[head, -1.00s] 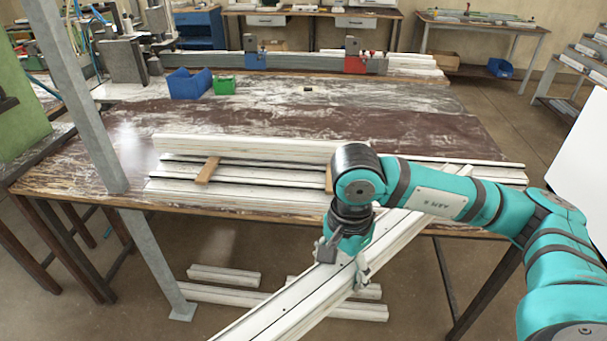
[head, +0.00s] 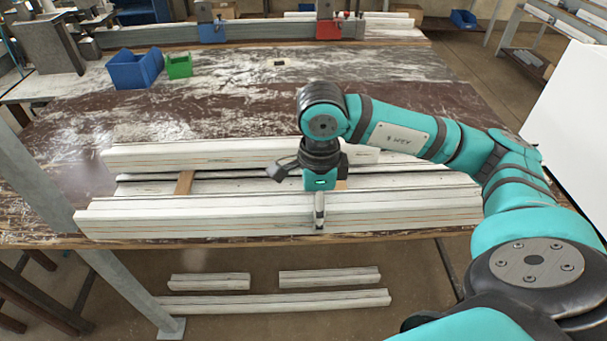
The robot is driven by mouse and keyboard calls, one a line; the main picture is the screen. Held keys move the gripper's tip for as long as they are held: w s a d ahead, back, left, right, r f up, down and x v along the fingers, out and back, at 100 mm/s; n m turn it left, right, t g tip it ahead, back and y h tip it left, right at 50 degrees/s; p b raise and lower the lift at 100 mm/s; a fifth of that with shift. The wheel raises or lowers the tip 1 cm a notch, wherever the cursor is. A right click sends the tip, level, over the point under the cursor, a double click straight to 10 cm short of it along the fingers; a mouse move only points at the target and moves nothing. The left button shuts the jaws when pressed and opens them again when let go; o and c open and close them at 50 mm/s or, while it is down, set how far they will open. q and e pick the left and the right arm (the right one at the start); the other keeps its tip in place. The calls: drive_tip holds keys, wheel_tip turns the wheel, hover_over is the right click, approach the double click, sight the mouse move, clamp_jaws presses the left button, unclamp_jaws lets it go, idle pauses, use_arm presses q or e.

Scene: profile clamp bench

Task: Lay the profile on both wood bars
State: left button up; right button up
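The profile (head: 220,212) is a long white beam lying level, left to right, along the table's front edge. My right gripper (head: 320,205) is at its middle, pointing down, with one finger against the front face; the other finger is hidden. It looks shut on the profile. The left wood bar (head: 184,183) shows behind the profile's top edge. The right wood bar (head: 341,184) shows just right of my gripper, mostly hidden. The profile hides the bars' front ends, so I cannot tell whether it touches them. My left gripper is not in view.
Another white beam (head: 220,153) lies behind the bars, on the table (head: 400,110). Blue (head: 134,70) and green (head: 179,66) bins stand at back left. A grey post (head: 35,175) rises close to the profile's left end. White pieces (head: 280,303) lie below the table.

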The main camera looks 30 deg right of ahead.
drive_tip(key=w+d+f+p, duration=0.1)
drive_tip(key=w+d+p, duration=0.1)
drive_tip(key=w, duration=0.2)
drive_tip(key=w+d+f+p, duration=0.1)
drive_tip(key=w+d, duration=0.1)
drive_tip(key=w, duration=0.2)
drive_tip(key=w+d+f+p, duration=0.2)
drive_tip(key=w, duration=0.3)
drive_tip(key=shift+p, duration=0.35)
drive_tip(key=shift+w+f, duration=0.15)
drive_tip(key=shift+f, duration=0.2)
drive_tip(key=o, duration=1.4)
drive_tip(key=shift+f, duration=0.1)
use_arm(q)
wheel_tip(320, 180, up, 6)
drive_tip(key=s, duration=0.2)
use_arm(e)
drive_tip(key=shift+o, duration=0.2)
drive_tip(key=shift+s, duration=0.2)
drive_tip(key=shift+w, duration=0.1)
